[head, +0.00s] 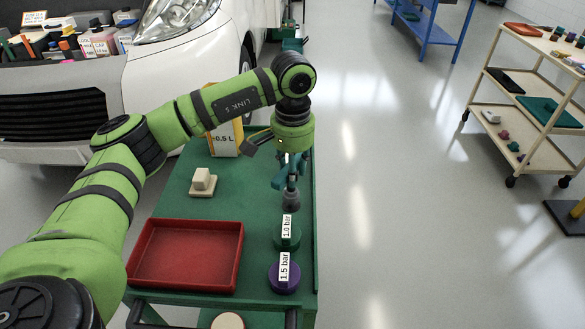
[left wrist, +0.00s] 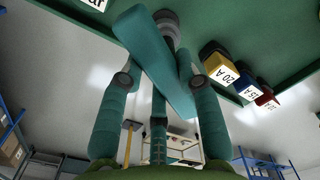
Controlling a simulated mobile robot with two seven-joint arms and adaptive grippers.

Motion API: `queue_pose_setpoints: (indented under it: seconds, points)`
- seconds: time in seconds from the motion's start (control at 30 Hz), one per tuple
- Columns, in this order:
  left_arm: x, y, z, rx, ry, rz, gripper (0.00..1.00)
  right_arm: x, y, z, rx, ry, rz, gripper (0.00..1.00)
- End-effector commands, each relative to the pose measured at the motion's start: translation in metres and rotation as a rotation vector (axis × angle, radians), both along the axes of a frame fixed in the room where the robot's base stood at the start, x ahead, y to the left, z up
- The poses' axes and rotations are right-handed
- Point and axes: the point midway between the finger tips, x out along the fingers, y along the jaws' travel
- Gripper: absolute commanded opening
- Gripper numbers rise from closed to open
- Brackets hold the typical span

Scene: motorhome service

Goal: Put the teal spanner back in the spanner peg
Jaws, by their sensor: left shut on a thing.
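My left gripper (head: 289,178) is over the right edge of the green table, pointing down, with teal fingers. In the left wrist view the gripper (left wrist: 155,85) is shut on the teal spanner (left wrist: 150,55), a flat bar lying slantwise across the fingers. In the head view the spanner is hard to tell from the fingers. A grey round post (head: 291,200) stands just below the fingertips and may be the spanner peg; a grey round part (left wrist: 166,20) also shows beyond the spanner in the left wrist view. I cannot tell whether spanner and post touch. My right gripper is not in view.
A green disc marked 1.0 bar (head: 287,238) and a purple disc marked 1.5 bar (head: 283,277) sit close in front. A red tray (head: 187,283), a cream block (head: 203,179) and a labelled container (head: 225,135) are leftward.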

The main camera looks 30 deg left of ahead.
Motion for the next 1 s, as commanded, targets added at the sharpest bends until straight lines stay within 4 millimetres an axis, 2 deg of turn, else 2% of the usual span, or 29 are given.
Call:
queue_pose_setpoints:
  seconds: [0.97,1.0]
  points:
    - [0.0,0.0,-0.025,-0.001,-0.002,0.0,0.0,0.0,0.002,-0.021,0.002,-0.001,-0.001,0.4]
    - [0.001,0.0,-0.025,-0.001,-0.003,0.0,0.38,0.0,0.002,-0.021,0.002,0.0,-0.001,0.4]
